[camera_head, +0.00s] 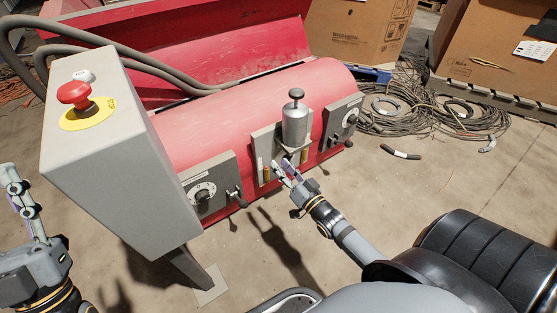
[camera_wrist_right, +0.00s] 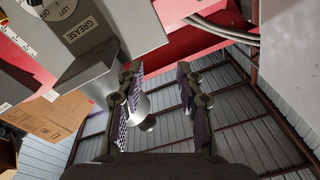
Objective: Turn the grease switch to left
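The grease switch is a round knob on a grey panel (camera_wrist_right: 125,15), cut off at the top left of the right wrist view. Its dial (camera_wrist_right: 60,10) carries LEFT and OFF, with a GREASE label (camera_wrist_right: 82,30) beside it. My right gripper (camera_head: 288,170) is open and empty in front of the silver canister, left of and nearer than that panel, not touching the knob. My left gripper (camera_head: 18,190) is at the lower left, away from the machine; its opening is unclear.
The silver canister (camera_head: 295,122) with a black top knob stands close to my right gripper. A second dial (camera_head: 202,191) and lever (camera_head: 237,197) are on the left panel. A grey box (camera_head: 115,160) carries a red emergency button (camera_head: 74,93). Cable coils (camera_head: 395,105) lie right.

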